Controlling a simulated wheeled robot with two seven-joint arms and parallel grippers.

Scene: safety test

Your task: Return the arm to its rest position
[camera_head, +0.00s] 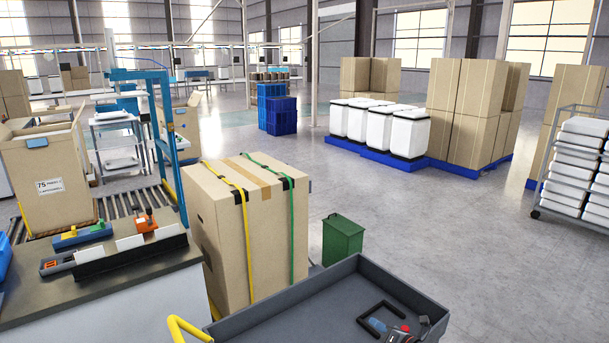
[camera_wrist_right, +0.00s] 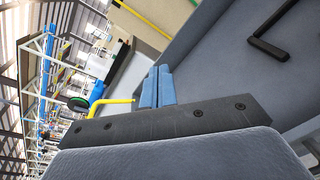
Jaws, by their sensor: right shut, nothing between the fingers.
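My right gripper shows in the right wrist view, where its two blue fingers (camera_wrist_right: 157,87) are closed side by side with nothing between them. Its dark mounting bar and my grey wrist fill the lower part of that view. The fingers appear close to the grey cart tray (camera_wrist_right: 215,60) and its yellow handle (camera_wrist_right: 112,102); I cannot tell the exact gap. My left gripper is not in view.
In the head view, the grey cart (camera_head: 290,297) holds a black U-shaped handle (camera_head: 372,312) and small tools. A strapped carton (camera_head: 245,225) and green bin (camera_head: 342,240) stand behind it. A workbench (camera_head: 135,262) is at left. Open floor (camera_head: 450,240) lies right.

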